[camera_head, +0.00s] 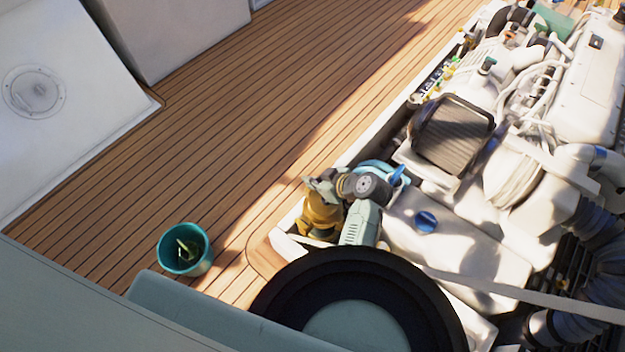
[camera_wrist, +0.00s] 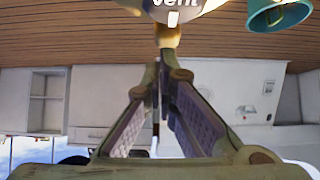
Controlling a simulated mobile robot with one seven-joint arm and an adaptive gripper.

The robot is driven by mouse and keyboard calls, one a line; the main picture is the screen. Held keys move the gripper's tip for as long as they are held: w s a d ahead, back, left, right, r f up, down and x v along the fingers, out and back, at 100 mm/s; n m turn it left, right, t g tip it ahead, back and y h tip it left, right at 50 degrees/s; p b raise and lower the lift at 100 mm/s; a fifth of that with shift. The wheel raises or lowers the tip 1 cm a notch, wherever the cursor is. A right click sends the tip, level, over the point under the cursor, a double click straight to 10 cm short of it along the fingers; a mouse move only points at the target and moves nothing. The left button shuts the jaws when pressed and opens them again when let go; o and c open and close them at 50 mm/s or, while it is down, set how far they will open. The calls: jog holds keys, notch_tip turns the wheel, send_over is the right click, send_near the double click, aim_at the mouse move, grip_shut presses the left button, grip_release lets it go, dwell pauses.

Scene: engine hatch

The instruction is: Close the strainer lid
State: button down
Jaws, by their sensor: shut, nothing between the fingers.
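The strainer appears to be the bronze-gold body (camera_head: 320,218) at the near corner of the engine hatch in the head view. My gripper (camera_head: 318,186) is just above it, with the wrist to its right. In the wrist view my gripper (camera_wrist: 167,45) is shut with nothing between its fingers. A small gold part (camera_wrist: 168,33) shows at the fingertips; I cannot tell whether they touch it. Beyond it is a pale round surface (camera_wrist: 190,10) with partly cut-off lettering, possibly the lid. I cannot tell the lid's angle, since my arm and gripper hide much of the strainer.
A light-blue part (camera_head: 377,166) with a blue handle lies behind my wrist. The white engine and hoses fill the right side. A teal bucket (camera_head: 184,250) stands on the wooden deck (camera_head: 230,150) at lower left. The deck between bucket and hatch is clear.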

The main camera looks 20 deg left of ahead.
jog(key=shift+w+a+f+b, duration=0.1)
jog(key=shift+a+f+b, duration=0.1)
jog(key=shift+f+b, duration=0.35)
jog(key=shift+w+a+f+b, duration=0.1)
jog(key=shift+a+f+b, duration=0.1)
jog(key=shift+f+b, duration=0.3)
jog(key=shift+s+f+p, duration=0.1)
jog(key=shift+s+p, duration=0.05)
jog(key=shift+p, duration=0.15)
